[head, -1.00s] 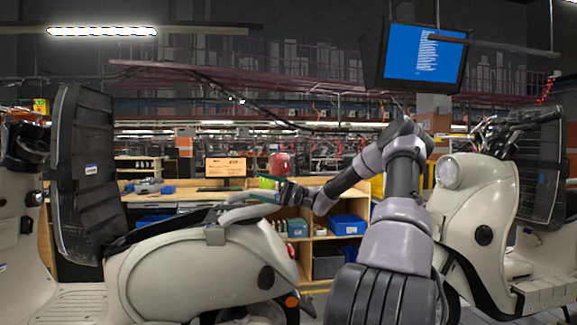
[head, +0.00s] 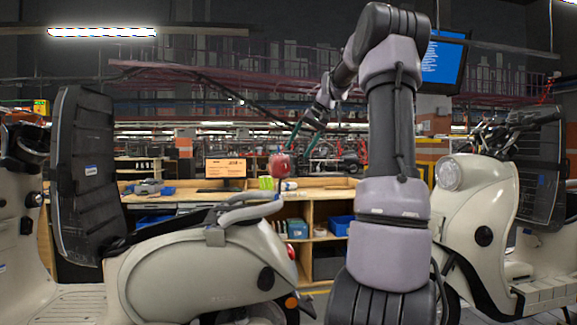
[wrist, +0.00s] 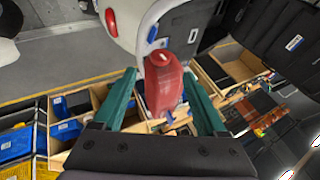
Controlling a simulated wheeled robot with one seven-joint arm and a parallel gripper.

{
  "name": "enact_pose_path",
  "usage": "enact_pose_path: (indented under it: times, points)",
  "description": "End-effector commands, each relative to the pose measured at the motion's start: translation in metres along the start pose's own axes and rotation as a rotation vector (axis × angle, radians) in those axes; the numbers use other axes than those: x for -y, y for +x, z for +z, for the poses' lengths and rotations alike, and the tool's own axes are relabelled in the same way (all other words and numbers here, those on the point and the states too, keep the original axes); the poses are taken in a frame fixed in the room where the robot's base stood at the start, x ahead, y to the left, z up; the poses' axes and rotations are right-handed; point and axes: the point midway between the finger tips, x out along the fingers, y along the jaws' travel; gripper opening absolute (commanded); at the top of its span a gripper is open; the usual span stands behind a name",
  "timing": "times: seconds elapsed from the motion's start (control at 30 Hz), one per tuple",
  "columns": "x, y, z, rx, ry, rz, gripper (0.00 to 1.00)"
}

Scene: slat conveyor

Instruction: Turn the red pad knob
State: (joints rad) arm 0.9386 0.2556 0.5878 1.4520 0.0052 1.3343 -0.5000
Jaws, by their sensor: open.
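A rounded red piece, seemingly the red pad knob (head: 281,166), shows just beyond the scooter's rear in the head view, in front of the workbench. In the wrist view the red piece (wrist: 163,85) looks long and tapered, with a pale spot on its far end. My gripper (head: 288,146) points down and left at it from above. In the wrist view my gripper (wrist: 158,76) has its two green fingers apart, one on each side of the red piece. A gap shows on both sides. I cannot tell how deep the piece lies between the fingers.
A cream scooter (head: 195,275) stands at the left, its grey rear rail (head: 250,211) close below the red piece. Another cream scooter (head: 480,215) stands at the right. The wooden workbench (head: 330,193) has blue bins underneath. A blue screen (head: 445,62) hangs behind my arm.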

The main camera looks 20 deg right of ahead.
Motion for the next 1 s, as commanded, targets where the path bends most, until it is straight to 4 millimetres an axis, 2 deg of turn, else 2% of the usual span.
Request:
enact_pose_path:
  times: [0.2,0.4,0.57,0.83,0.97,1.0]
  points:
    - [0.001,0.044,0.001,0.005,-0.001,-0.004,0.74]
    - [0.001,0.072,0.001,0.004,-0.001,-0.003,0.74]
    - [0.001,0.081,0.001,0.004,-0.001,-0.003,0.74]
    - [0.001,0.082,0.001,0.003,0.0,-0.003,0.74]
    - [0.001,0.082,0.001,0.003,0.0,-0.003,0.24]
    - [0.001,0.082,0.001,0.003,0.0,-0.003,0.09]
